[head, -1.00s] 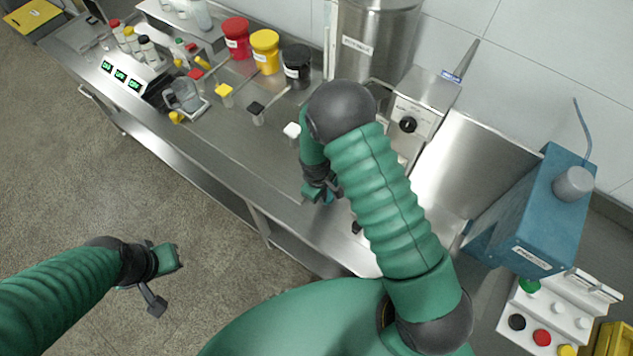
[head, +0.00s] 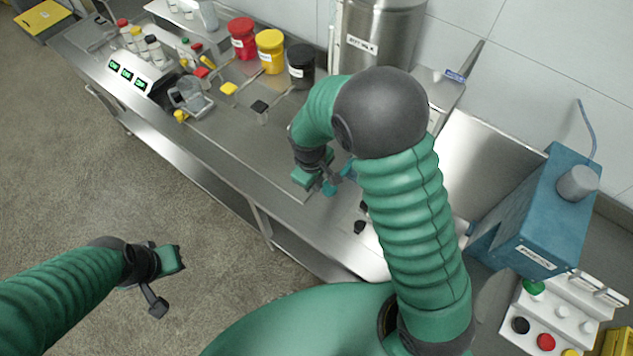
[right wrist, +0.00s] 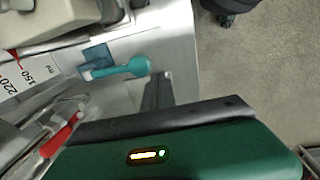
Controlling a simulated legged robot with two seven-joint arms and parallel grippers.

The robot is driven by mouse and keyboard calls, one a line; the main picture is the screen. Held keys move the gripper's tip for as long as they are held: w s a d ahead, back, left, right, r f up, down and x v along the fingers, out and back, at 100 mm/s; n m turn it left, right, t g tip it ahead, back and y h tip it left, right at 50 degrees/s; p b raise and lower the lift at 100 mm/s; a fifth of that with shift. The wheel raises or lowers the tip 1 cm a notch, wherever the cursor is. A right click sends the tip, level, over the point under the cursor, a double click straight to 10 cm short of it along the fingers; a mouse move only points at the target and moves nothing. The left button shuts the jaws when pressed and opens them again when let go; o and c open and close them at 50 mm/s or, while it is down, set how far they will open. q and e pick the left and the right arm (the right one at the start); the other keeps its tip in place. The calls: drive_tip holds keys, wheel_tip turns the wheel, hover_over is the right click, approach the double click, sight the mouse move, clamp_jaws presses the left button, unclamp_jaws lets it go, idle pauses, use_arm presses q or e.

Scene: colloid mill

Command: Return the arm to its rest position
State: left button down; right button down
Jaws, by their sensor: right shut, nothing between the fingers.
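My right arm arches over the steel bench (head: 228,162) in the head view. Its right gripper (head: 328,186) hangs over the bench's front part, shut and empty. A teal-handled item (head: 348,172) shows close beside it, partly hidden by my arm. The right wrist view shows a teal handle (right wrist: 125,68) on the steel surface beyond the dark fingers, apart from them. My left gripper (head: 178,260) is over the floor at lower left, clear of the bench. Its fingers are too small to read.
Red (head: 242,38), yellow (head: 270,52) and black (head: 300,65) containers stand at the back of the bench. A steel hopper (head: 385,30) is behind my right arm. A blue box machine (head: 530,215) stands at right. Open floor lies at left.

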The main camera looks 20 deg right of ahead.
use_arm(q)
drive_tip(key=shift+w+a+f, duration=0.1)
drive_tip(key=shift+w+a, duration=0.05)
drive_tip(key=shift+a, duration=0.15)
use_arm(e)
drive_tip(key=shift+w+a, duration=0.1)
drive_tip(key=shift+a, duration=0.2)
use_arm(q)
drive_tip(key=shift+d, duration=0.1)
use_arm(e)
drive_tip(key=shift+d, duration=0.1)
